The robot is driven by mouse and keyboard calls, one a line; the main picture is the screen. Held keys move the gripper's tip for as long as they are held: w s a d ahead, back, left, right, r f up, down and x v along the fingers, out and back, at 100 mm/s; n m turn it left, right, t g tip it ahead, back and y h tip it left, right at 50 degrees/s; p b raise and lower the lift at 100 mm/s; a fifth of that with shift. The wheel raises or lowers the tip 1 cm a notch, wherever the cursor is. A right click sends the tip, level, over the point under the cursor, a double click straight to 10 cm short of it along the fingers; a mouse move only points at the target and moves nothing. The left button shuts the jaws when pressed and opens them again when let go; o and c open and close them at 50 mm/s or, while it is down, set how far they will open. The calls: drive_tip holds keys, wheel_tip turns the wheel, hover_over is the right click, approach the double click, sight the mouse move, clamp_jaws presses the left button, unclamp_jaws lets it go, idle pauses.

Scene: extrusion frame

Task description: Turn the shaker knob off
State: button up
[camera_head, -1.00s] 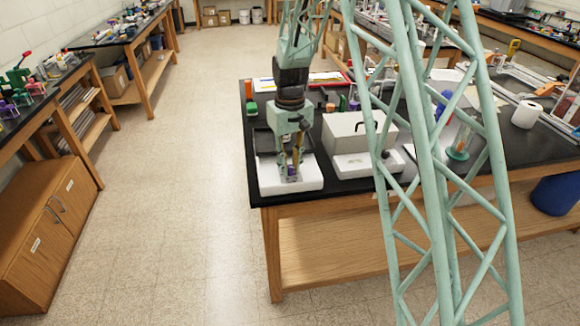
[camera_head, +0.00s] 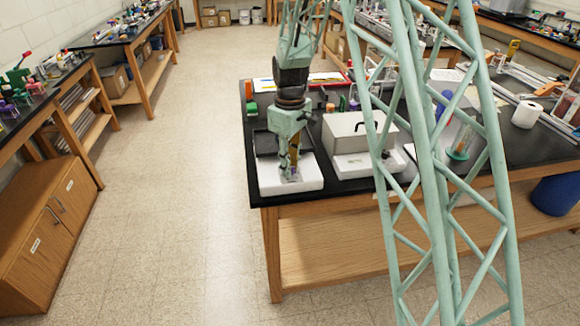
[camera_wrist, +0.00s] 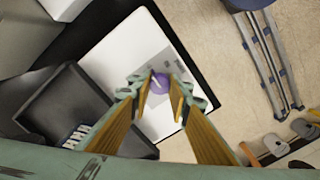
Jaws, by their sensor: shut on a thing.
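The shaker (camera_head: 268,180) is a low white unit with a dark platform on top, at the front left corner of the black bench. It also shows in the wrist view (camera_wrist: 122,60). Its purple knob (camera_wrist: 160,83) sits on the white front part. My gripper (camera_head: 291,178) reaches straight down over that part. In the wrist view my gripper (camera_wrist: 160,92) has one finger on each side of the knob and is shut on it. The fingers hide the knob's sides, and I cannot read any marking of its position.
A grey-and-white boxy device (camera_head: 357,134) stands close to the right of the shaker. Small bottles and a tray with a red edge (camera_head: 325,79) lie behind. The aisle floor (camera_head: 190,190) to the left is clear.

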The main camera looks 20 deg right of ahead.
idle(0.3)
drive_tip(key=o, duration=0.9)
drive_tip(key=shift+c, duration=0.2)
drive_tip(key=shift+r, duration=0.1)
wheel_tip(320, 180, up, 12)
idle(0.6)
